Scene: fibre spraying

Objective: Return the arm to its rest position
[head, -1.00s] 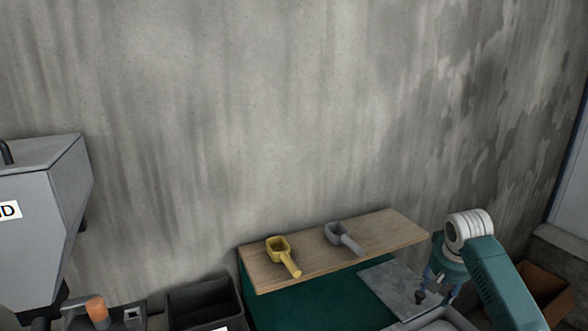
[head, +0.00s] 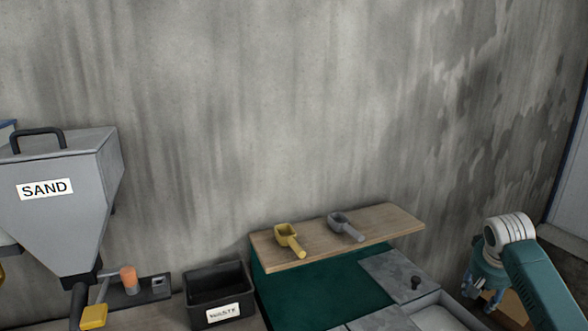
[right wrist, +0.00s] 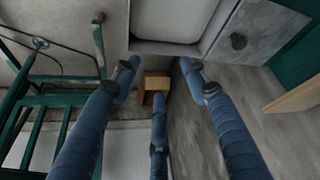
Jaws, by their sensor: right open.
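My right arm comes in at the lower right of the head view. Its teal and white wrist ends in a blue-fingered gripper (head: 481,306), hanging just right of the worktop. In the right wrist view the blue fingers (right wrist: 160,80) are spread apart with nothing held between them. The grey lid (head: 392,268) with a dark knob (head: 415,283) lies on the worktop to the left of the gripper, apart from it. The lid and its knob (right wrist: 238,41) also show at the top right of the wrist view. My left gripper is not in view.
A wooden shelf (head: 375,232) carries a yellow scoop (head: 288,238) and a grey scoop (head: 345,227). A SAND hopper (head: 75,195) and a black WASTE bin (head: 215,290) stand left. A pale tray (right wrist: 165,20), green frame (right wrist: 75,79) and wooden box (right wrist: 152,84) lie around the gripper.

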